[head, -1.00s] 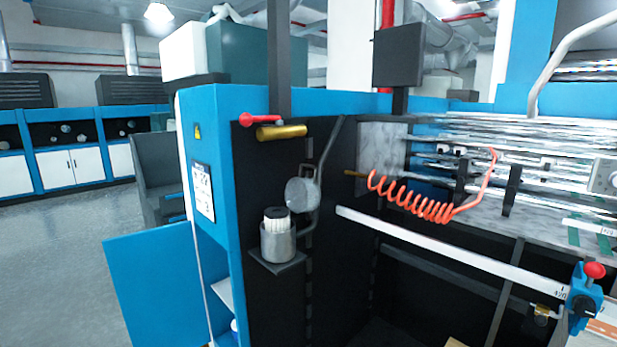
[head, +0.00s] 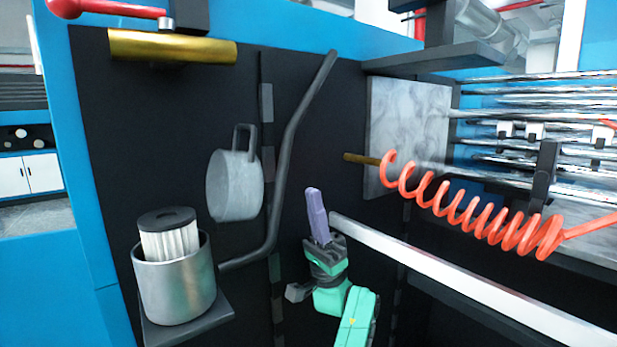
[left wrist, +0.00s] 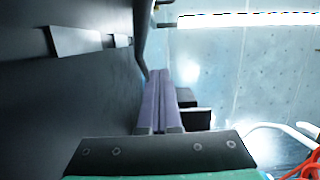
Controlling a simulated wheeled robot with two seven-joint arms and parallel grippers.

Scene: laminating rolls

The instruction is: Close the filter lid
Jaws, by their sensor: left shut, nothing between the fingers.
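The filter lid (head: 235,186) is a round grey metal cap with a loop handle. It hangs open against the black panel, up and right of the filter housing. The housing is a metal cup (head: 176,292) with a white pleated filter (head: 171,242) with a black top standing in it. My left gripper (head: 316,205) has purple fingers and is shut and empty. It is right of the lid and apart from it, pointing up. Its closed fingers also show in the left wrist view (left wrist: 160,100), where I see neither lid nor housing. My right gripper is out of view.
A bent dark pipe (head: 289,150) runs between the lid and my left gripper. A white bar (head: 470,283) and an orange coiled hose (head: 470,215) lie to the right. A brass cylinder (head: 172,46) is above. The cup stands on a small shelf (head: 200,325).

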